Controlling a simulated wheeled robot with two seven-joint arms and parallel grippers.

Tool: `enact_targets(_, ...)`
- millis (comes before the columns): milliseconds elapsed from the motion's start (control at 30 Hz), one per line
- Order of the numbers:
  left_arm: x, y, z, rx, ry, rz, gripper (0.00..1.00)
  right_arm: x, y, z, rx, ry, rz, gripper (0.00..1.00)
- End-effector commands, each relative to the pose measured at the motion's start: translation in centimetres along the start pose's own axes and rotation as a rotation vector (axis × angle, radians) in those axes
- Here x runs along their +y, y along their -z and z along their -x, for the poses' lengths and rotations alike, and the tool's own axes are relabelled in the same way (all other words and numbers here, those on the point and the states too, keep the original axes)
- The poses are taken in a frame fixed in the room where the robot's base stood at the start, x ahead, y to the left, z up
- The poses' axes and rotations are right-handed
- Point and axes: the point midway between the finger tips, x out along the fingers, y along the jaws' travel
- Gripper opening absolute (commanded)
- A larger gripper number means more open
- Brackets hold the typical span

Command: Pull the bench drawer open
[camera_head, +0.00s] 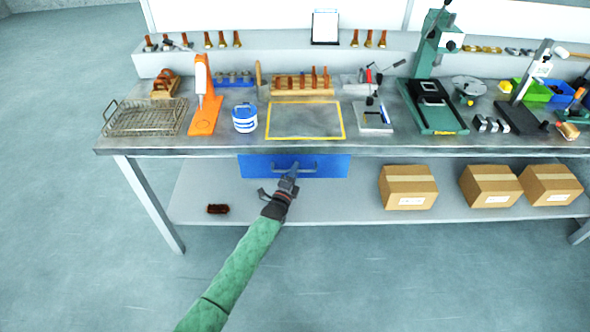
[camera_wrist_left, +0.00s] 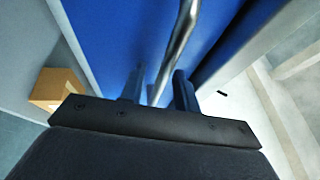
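The bench drawer has a blue front (camera_head: 255,165) and hangs under the bench top's front edge. It looks shut in the head view. Its metal bar handle (camera_head: 309,171) runs across the front. In the wrist view the blue front (camera_wrist_left: 110,35) fills the upper middle, and the handle (camera_wrist_left: 181,35) runs down between my fingers. My left gripper (camera_head: 294,168) is at the handle, with its fingers (camera_wrist_left: 158,90) apart on either side of the bar. Gaps show beside the bar; I cannot tell whether either finger touches it. My right gripper is not in view.
The bench top (camera_head: 370,148) carries a wire basket (camera_head: 145,118), an orange tool (camera_head: 204,105), a blue-white tub (camera_head: 244,118) and a green press (camera_head: 432,85). Cardboard boxes (camera_head: 408,187) and a brown brush (camera_head: 217,209) lie on the lower shelf (camera_head: 345,205). The floor in front is clear.

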Motion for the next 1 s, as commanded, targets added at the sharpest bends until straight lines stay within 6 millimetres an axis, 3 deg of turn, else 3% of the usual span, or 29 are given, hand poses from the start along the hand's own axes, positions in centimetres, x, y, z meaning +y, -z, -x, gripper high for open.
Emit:
enact_targets(333, 0.0, 0.0, -0.4, 0.000, 0.000, 0.000, 0.32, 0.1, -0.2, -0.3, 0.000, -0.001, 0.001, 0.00)
enact_targets(500, 0.0, 0.0, -0.3, 0.000, 0.000, 0.000, 0.00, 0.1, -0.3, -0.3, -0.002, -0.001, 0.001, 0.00)
enact_targets(800, 0.0, 0.1, -0.2, 0.000, -0.001, 0.000, 0.00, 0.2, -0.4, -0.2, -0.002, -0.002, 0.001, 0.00)
enact_targets(1000, -0.4, 0.7, 1.4, 0.000, -0.003, 0.002, 0.00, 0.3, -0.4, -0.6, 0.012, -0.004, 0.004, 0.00)
